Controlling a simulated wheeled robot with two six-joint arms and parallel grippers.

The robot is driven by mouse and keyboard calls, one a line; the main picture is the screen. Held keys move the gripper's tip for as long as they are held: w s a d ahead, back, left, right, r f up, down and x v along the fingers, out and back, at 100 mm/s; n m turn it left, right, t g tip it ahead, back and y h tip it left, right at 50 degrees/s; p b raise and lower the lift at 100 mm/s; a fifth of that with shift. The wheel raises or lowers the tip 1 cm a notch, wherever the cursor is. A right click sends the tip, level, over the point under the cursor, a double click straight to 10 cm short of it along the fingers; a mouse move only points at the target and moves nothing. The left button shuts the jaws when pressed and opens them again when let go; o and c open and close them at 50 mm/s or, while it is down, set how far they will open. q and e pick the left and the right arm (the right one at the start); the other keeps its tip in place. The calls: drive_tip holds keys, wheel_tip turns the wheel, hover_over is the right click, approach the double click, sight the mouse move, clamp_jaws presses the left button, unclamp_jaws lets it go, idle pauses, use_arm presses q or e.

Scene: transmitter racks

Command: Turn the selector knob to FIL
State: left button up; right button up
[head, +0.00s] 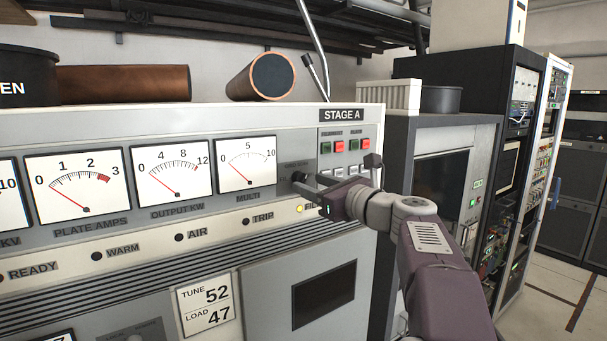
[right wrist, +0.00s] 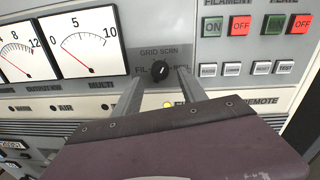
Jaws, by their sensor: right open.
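The selector knob (right wrist: 162,71) is a small round black knob on the grey STAGE A panel, right of the MULTI meter. In the right wrist view, GRID and SCRN are printed above it, FIL to its left, and a partly hidden label to its right. A small white mark shows on the knob, but its exact direction is too small to tell. My right gripper (right wrist: 159,80) is open, with one finger on each side of the knob; I cannot tell whether they touch it. In the head view, the gripper (head: 311,184) partly covers the knob (head: 298,177). My left gripper is not in view.
The MULTI meter (head: 246,164) is just left of the knob. Green and red FILAMENT and PLATE buttons (right wrist: 239,26) sit above right, with small white buttons (right wrist: 232,69) below them. A lit yellow lamp (head: 300,208) is under the knob. Copper cylinders (head: 262,77) lie on top of the cabinet.

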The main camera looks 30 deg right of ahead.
sight(301, 179)
drive_tip(key=shift+w+a+r, duration=0.1)
drive_tip(key=shift+w+a, duration=0.05)
drive_tip(key=shift+w, duration=0.9)
drive_tip(key=shift+w+p, duration=0.3)
drive_tip(key=shift+p, duration=0.1)
drive_tip(key=shift+s, duration=0.25)
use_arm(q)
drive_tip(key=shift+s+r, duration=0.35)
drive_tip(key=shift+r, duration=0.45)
use_arm(e)
drive_tip(key=shift+w, duration=0.1)
drive_tip(key=shift+w, duration=0.15)
drive_tip(key=c, duration=0.5)
clamp_jaws()
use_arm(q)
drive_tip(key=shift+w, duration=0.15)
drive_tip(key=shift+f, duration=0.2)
